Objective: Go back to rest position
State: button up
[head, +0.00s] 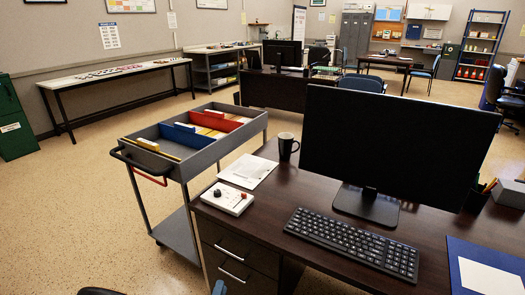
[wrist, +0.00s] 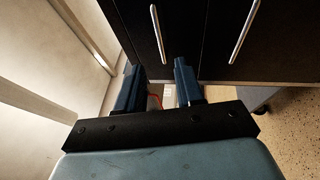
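My gripper (wrist: 158,76) shows in the wrist view with its two dark blue fingers apart and nothing held between them. Its fingers are close to the dark drawer front of the desk (wrist: 210,45), which carries two metal handles (wrist: 244,30). I cannot tell whether they touch it. In the head view, only a small blue-grey part, likely of my arm, shows at the bottom edge beside the desk drawers (head: 238,262).
The desk (head: 300,215) holds a monitor (head: 395,140), keyboard (head: 352,243), black mug (head: 287,146) and white control box (head: 227,198). A grey cart (head: 180,225) with folders stands left of it. Open speckled floor (head: 70,220) lies further left.

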jog(key=w+d+r+m+g+h, duration=0.35)
jog(key=d+r+g, duration=0.3)
jog(key=r, duration=0.45)
jog(key=w+d+r+m+g+h, duration=0.3)
jog(key=d+r+m+g, duration=0.2)
jog(key=d+r, duration=0.45)
jog(key=w+d+r+m+g+h, duration=0.35)
jog(key=d+r+m+g, duration=0.2)
jog(key=r, duration=0.65)
jog(key=s+d+r+m+g+y, duration=0.1)
jog(key=s+d+r+y, duration=0.2)
jog(key=d+r, duration=0.4)
jog(key=s+d+r+m+g+y, duration=0.1)
jog(key=s+d+r+g+y, duration=0.2)
jog(key=d+r, duration=0.35)
jog(key=s+d+r+m+t+y, duration=0.1)
jog(key=s+d+r+t+y, duration=0.2)
jog(key=s+r, duration=0.2)
jog(key=s+d+r+t+y, duration=0.2)
jog(key=s+d+r+t, duration=0.1)
jog(key=s+r, duration=0.3)
jog(key=shift+s+r+m+t+y, duration=0.2)
jog(key=shift+s+m+t+y, duration=0.15)
jog(key=shift+s, duration=0.8)
jog(key=shift+d, duration=0.2)
